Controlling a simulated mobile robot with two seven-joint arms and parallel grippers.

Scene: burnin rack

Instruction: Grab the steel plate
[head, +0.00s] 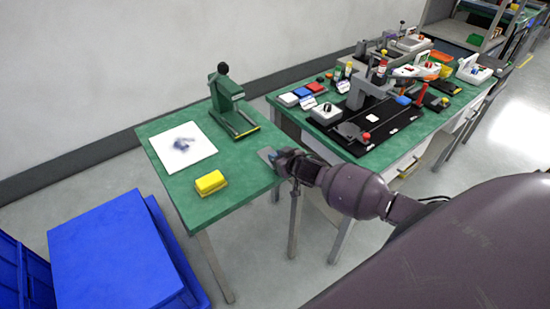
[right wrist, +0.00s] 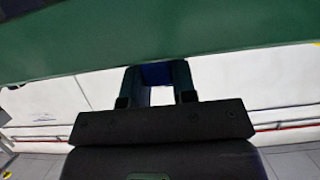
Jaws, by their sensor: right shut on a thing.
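The steel plate (head: 266,154) is a small flat grey piece at the right edge of the green table, and part of it is covered by my gripper. My right gripper (head: 280,161) is at that edge, shut on the plate. In the right wrist view my right gripper's fingers (right wrist: 158,86) reach up to the underside of a green surface, with a small blue patch between them. The plate cannot be made out there. My left gripper is not in view.
The small green table (head: 222,187) holds a white sheet (head: 170,155) with a dark smudge, a green press (head: 230,105) and a yellow block (head: 210,183). A crowded workbench (head: 400,140) stands to the right. Blue crates (head: 115,255) stand at lower left.

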